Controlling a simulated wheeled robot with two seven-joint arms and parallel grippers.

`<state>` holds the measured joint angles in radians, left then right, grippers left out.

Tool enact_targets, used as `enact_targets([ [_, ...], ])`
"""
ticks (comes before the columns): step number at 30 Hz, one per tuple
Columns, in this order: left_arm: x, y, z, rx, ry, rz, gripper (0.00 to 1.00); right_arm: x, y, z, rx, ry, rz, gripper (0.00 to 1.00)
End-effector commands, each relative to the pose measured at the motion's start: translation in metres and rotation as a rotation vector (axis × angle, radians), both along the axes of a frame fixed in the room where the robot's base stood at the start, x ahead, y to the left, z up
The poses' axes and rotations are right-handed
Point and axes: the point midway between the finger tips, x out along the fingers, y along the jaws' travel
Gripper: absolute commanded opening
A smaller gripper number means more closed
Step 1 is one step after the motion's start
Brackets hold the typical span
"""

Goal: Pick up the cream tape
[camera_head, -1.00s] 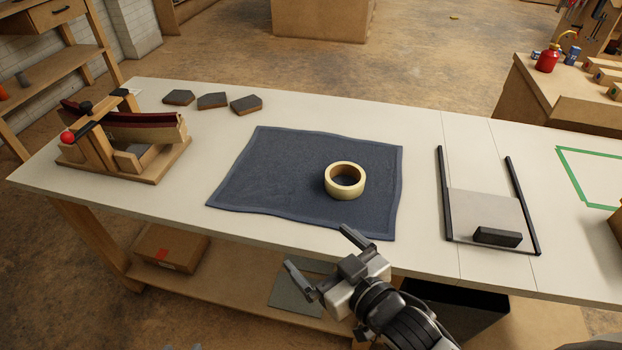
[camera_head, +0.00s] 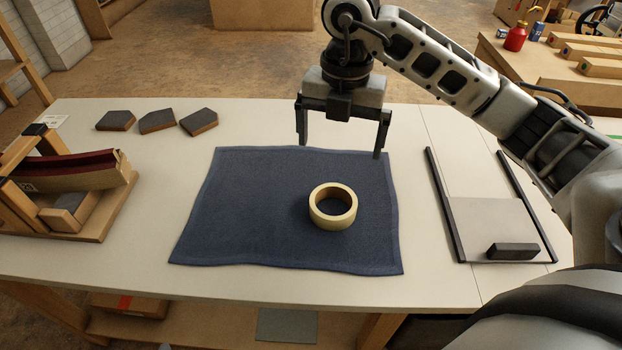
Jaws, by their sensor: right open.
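The cream tape (camera_head: 333,222) is a roll lying flat on the dark blue mat (camera_head: 245,215), right of the mat's middle. Its hollow core faces up, and nothing touches it but the mat. My right gripper (camera_head: 340,150) points down, open and empty. In the picture it is above the tape, over the mat's far right part, apart from the tape. My left gripper is not in view.
A wooden clamp form with a curved dark red piece (camera_head: 75,172) stands at the left. Several dark sanding blocks (camera_head: 157,121) lie at the back left. A black-railed frame with a grey plate (camera_head: 495,225) lies at the right. The mat around the tape is clear.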

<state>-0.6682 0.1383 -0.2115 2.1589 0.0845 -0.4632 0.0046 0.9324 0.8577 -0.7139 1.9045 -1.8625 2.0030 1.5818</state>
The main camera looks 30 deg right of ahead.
Motion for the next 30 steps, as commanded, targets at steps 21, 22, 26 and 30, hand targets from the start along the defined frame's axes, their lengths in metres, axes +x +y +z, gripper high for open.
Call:
enact_targets([
  [21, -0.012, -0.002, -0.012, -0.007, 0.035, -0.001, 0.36, -0.001, -0.001, -0.106, -0.007, 0.000, -0.004, 1.00],
  [22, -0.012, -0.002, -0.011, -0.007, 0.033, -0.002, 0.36, -0.001, -0.001, -0.107, -0.007, 0.000, -0.004, 1.00],
  [26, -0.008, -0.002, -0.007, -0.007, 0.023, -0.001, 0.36, -0.002, 0.001, -0.122, -0.006, 0.002, -0.003, 1.00],
  [30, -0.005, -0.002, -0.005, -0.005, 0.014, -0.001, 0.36, -0.001, 0.003, -0.144, -0.007, 0.003, -0.005, 1.00],
])
